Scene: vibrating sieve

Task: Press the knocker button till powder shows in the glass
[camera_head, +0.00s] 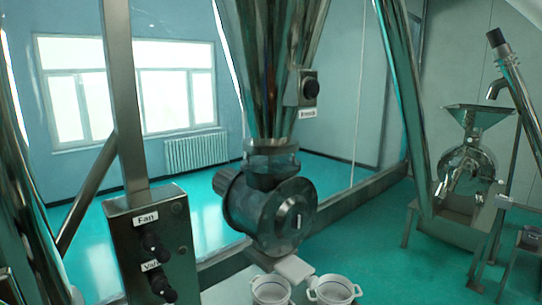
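The knocker button (311,90) is a dark round button on a small metal box fixed to the right side of the tall shiny cone (268,60). A white label (307,113) hangs just below it; its small print looks like "Knock". Under the cone is a short collar (272,150), then a round metal valve housing (270,212). A small pale slot shows on the housing's front face. I cannot tell which part is the glass, and I see no powder. Neither of my grippers is in view, and nothing touches the button.
A control box (150,248) with "Fan" and "Valve"-like labels stands at front left on a metal post. Two white pots (333,290) stand under a pale spout (294,269). A slanted metal column (405,110) and a hopper machine (466,165) are at right.

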